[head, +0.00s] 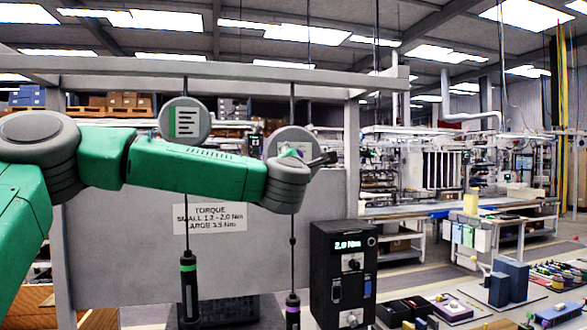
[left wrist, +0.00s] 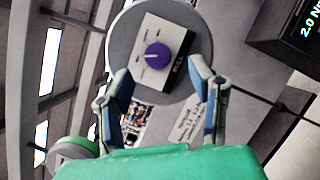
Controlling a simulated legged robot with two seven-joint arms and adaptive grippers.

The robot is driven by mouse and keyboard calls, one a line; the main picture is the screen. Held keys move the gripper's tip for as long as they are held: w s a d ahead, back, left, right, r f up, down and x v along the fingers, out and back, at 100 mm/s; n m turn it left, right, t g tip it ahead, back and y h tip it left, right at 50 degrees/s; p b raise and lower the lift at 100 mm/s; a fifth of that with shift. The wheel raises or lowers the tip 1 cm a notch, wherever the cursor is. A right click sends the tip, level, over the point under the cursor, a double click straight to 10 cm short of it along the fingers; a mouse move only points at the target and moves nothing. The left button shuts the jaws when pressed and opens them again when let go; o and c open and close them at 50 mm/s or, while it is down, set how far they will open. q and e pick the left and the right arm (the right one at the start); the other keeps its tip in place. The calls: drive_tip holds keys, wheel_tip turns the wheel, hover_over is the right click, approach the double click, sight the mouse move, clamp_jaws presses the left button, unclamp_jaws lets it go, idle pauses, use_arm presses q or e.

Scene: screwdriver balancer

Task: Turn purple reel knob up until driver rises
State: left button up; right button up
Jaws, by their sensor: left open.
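The purple knob (left wrist: 157,55) sits on a pale plate (left wrist: 165,38) on the round grey reel (left wrist: 118,38), seen in the left wrist view. In the head view this reel (head: 275,140) is mostly behind my left arm. My left gripper (left wrist: 160,78) is open, its fingers on either side of the knob and apart from it. The gripper in the head view (head: 325,159) points toward the reel. The driver with the purple band (head: 292,308) hangs upright below on its cable. My right gripper is not in view.
A second reel with a green stripe (head: 184,121) hangs at left, with a green-banded driver (head: 189,290) below it. A black torque box (head: 343,272) reading 2.0 Nm stands right of the purple driver. A torque sign (head: 209,218) is on the grey panel behind.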

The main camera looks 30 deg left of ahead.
use_arm(q)
drive_tip(key=v, duration=0.7)
drive_tip(key=shift+a, duration=0.2)
drive_tip(key=shift+s+f, duration=0.1)
drive_tip(key=shift+f, duration=0.05)
